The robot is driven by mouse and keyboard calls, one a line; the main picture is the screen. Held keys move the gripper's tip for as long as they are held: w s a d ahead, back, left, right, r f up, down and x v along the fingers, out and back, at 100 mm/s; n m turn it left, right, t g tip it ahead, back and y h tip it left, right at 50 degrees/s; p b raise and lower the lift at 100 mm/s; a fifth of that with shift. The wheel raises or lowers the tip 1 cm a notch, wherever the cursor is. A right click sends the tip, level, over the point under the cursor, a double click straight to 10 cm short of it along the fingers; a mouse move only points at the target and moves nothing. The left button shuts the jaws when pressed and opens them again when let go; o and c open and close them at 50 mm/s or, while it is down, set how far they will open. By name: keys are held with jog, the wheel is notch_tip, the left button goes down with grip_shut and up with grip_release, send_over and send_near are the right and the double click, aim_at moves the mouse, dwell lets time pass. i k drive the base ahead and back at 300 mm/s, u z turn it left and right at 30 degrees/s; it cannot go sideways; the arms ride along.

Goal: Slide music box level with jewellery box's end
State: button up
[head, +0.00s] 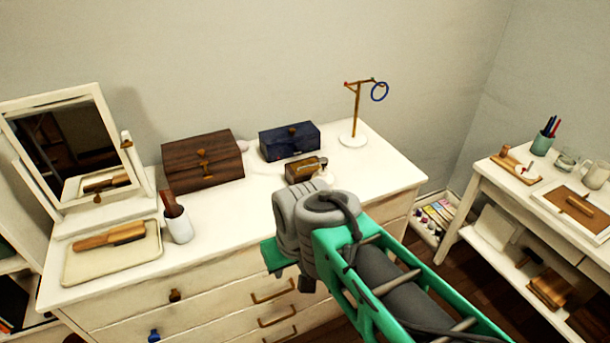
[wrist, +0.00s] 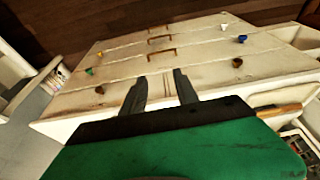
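A small brown box (head: 306,168) with a metal crank-like piece, which looks like the music box, sits on the white dresser top. A dark blue box (head: 290,141) with a clasp stands just behind it. A larger dark wooden box (head: 203,162) with a clasp stands to the left; I cannot tell for sure which of these two is the jewellery box. My gripper shows in the wrist view (wrist: 159,77) with two dark fingers apart and nothing between them, over the dresser's drawer front. In the head view its fingers are hidden, and my wrist is in front of the small box.
The dresser top (head: 240,220) is bare at its front middle. A mirror (head: 75,150), a tray with a brush (head: 110,236) and a white cup (head: 178,225) stand left. A stand with a blue ring (head: 354,120) is at the back right. A side table (head: 540,215) stands right.

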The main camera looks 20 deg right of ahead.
aim_at(292, 177)
jog(key=u, duration=4)
jog(key=k, duration=1.05)
jog(key=z, duration=1.45)
